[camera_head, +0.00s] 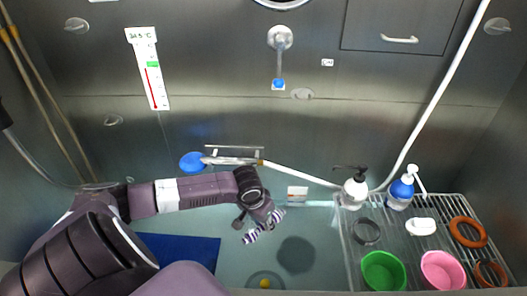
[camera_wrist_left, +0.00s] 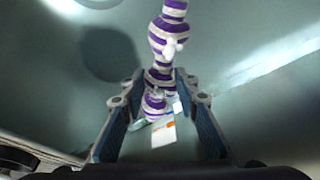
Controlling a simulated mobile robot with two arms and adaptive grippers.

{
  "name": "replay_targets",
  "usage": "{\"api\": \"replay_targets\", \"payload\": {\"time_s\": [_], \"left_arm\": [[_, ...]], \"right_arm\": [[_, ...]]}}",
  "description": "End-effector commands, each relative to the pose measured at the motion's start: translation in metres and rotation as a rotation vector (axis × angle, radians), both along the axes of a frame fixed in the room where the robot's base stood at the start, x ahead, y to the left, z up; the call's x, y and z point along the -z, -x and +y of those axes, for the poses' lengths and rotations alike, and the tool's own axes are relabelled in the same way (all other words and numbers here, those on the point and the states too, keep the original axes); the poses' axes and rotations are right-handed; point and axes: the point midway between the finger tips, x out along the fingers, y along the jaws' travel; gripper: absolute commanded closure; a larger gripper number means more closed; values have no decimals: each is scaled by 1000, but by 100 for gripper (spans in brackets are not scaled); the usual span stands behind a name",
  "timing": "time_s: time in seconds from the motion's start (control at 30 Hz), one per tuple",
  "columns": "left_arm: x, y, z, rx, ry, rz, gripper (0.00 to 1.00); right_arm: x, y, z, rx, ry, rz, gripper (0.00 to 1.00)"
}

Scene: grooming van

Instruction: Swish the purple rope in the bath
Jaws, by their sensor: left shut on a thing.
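The purple rope (camera_head: 264,226) is striped purple and white and hangs from my left gripper (camera_head: 262,210) over the bath (camera_head: 225,222). I cannot tell whether the rope's lower end touches the water. My right gripper is out of view.
A wire rack (camera_head: 345,250) on the right holds a green bowl (camera_head: 383,271), a pink bowl (camera_head: 443,271), bottles and rings. A blue mat (camera_head: 180,252) lies at the left. A thermometer (camera_head: 150,75) hangs on the back wall. A small yellow thing (camera_head: 265,283) is at the bottom edge.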

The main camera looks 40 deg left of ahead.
Motion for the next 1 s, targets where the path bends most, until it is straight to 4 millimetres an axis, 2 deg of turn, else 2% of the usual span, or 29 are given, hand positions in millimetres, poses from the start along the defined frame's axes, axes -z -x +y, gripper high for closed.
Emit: {"api": "replay_targets", "payload": {"time_s": [0.03, 0.67, 1.0], "left_arm": [[14, 0, 0, 0, 0, -1, 98], [86, 0, 0, 0, -1, 0, 98], [120, 0, 0, -1, 1, 1, 98]], "right_arm": [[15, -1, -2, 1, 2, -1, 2], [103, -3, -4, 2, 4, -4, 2], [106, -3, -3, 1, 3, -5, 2]]}}
